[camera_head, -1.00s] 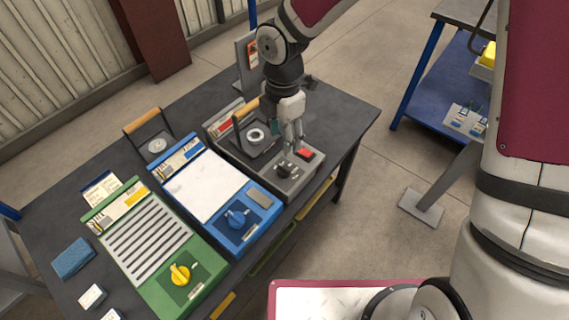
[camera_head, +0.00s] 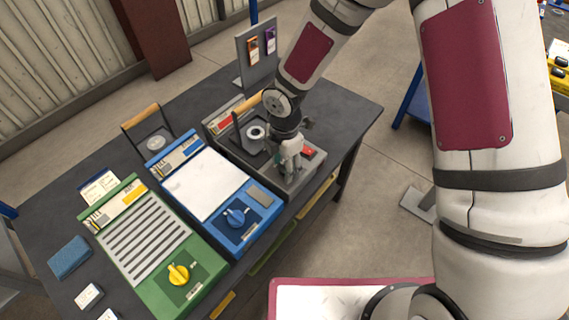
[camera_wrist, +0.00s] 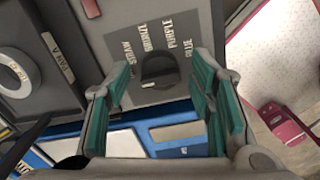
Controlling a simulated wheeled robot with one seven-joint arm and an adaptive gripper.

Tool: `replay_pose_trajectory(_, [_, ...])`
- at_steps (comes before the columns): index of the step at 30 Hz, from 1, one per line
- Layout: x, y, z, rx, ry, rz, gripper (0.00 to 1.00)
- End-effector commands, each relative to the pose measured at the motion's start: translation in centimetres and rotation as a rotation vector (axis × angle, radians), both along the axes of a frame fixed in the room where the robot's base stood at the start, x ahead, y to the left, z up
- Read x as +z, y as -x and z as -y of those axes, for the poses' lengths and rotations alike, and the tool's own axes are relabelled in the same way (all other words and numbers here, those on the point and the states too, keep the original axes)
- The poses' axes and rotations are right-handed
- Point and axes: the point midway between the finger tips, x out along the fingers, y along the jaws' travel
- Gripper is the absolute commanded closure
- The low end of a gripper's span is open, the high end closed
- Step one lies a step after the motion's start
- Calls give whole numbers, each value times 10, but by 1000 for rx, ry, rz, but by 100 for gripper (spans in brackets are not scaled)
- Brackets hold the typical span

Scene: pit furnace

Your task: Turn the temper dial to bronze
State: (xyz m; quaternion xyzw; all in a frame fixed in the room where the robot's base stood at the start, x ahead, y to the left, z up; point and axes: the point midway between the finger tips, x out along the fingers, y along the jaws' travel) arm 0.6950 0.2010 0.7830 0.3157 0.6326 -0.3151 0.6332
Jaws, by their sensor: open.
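The temper dial (camera_wrist: 158,68) is a dark round knob with a raised grip on a grey panel in the wrist view. Labels fan around it: straw, bronze, purple and blue, with the bronze label (camera_wrist: 146,38) beside purple. A small pale mark shows at the knob's lower left; I cannot tell surely which label the dial points to. My gripper (camera_wrist: 163,82) is open, its teal-padded fingers on either side of the dial, with no clear contact. In the head view my gripper (camera_head: 291,172) is over the grey unit (camera_head: 308,168) and hides the dial.
A red button (camera_head: 309,152) sits close to the gripper on the same unit. To the left are a blue unit with a blue knob (camera_head: 236,216) and a green unit with a yellow knob (camera_head: 179,274). An upright board (camera_head: 257,55) stands behind.

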Motion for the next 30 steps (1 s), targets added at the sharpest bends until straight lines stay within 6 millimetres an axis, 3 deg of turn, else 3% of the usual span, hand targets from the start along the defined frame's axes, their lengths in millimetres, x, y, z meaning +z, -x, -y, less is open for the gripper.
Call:
replay_pose_trajectory(4, [0,0,0,0,0,0,51])
replay_pose_trajectory(9, [0,0,0,0,0,0,90])
replay_pose_trajectory(11, [0,0,0,0,0,0,99])
replay_pose_trajectory(20, [0,0,0,-22,-1,1,99])
replay_pose_trajectory(30, [0,0,0,-217,0,-1,99])
